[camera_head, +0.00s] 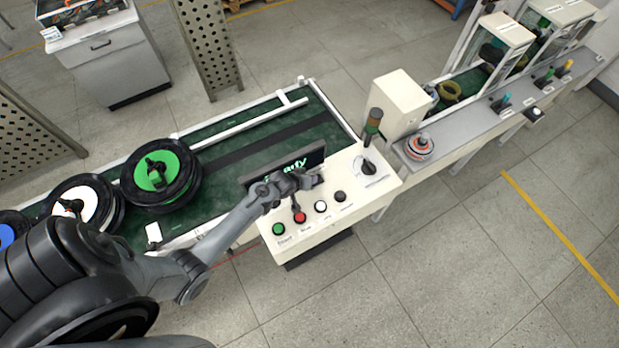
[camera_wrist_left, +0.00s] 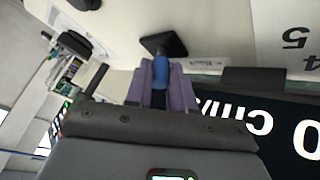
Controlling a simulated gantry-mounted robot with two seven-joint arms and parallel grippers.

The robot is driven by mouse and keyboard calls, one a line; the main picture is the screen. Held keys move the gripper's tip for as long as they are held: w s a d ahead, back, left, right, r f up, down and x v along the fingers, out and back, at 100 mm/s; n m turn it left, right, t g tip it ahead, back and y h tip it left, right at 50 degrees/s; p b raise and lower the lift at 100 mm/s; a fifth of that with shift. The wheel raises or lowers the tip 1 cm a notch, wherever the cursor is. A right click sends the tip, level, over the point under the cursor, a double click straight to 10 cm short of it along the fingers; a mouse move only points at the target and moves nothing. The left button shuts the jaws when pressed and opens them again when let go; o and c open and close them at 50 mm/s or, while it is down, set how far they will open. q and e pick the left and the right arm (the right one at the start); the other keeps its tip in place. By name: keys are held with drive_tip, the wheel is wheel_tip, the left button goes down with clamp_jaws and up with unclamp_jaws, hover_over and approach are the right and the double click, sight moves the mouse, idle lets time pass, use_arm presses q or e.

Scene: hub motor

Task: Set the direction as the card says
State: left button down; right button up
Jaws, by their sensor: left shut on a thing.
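My left gripper (camera_head: 293,186) is over the back of the cream control panel (camera_head: 330,230), just in front of the dark screen (camera_head: 312,159). In the left wrist view its purple fingers (camera_wrist_left: 162,82) are shut on a blue-tipped lever (camera_wrist_left: 160,68) that rises from a black square base (camera_wrist_left: 165,45). The gripper hides this lever in the head view. The panel carries a green button (camera_head: 279,229), a red button (camera_head: 299,217), a white button (camera_head: 320,206) and a black button (camera_head: 340,196). A direction card cannot be made out for certain. My right gripper is out of view.
A large black knob (camera_head: 368,168) and a signal post (camera_head: 373,122) stand at the panel's right end. Black wheels, one with a green hub (camera_head: 150,172), lie on the green conveyor (camera_head: 225,160). A white box (camera_head: 400,102) stands beyond the panel.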

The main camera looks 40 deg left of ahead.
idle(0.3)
use_arm(q)
drive_tip(key=c, duration=1)
unclamp_jaws()
drive_tip(key=shift+o, duration=0.2)
drive_tip(key=v, duration=1)
drive_tip(key=shift+s+r, duration=0.2)
drive_tip(key=shift+r, duration=0.15)
